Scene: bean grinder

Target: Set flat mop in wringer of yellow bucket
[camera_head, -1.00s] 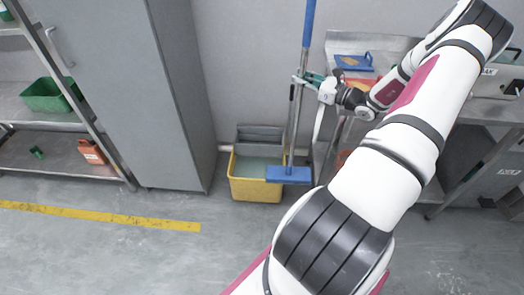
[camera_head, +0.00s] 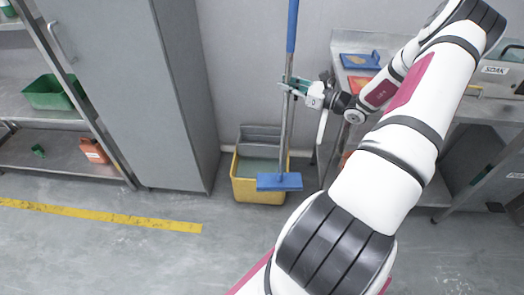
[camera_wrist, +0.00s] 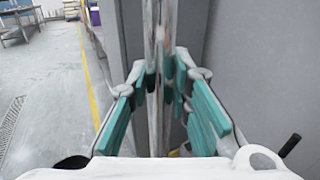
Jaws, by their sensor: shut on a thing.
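The flat mop (camera_head: 284,122) has a long pole, blue at the top and grey metal below, with a flat blue head (camera_head: 279,181) at the bottom. It hangs nearly upright. My gripper (camera_head: 287,88) is shut on the pole; in the wrist view the pole (camera_wrist: 157,90) runs between the teal fingers (camera_wrist: 162,92). The yellow bucket (camera_head: 258,193) stands on the floor by the wall, with a grey wringer (camera_head: 260,133) at its back. The mop head overlaps the bucket's front right in the head view; whether it is above or in front of it I cannot tell.
A grey cabinet (camera_head: 135,90) stands left of the bucket. A metal table (camera_head: 345,68) with a blue item (camera_head: 360,61) is to the right. A shelf with a green bin (camera_head: 52,92) is at far left. The floor before the bucket is clear.

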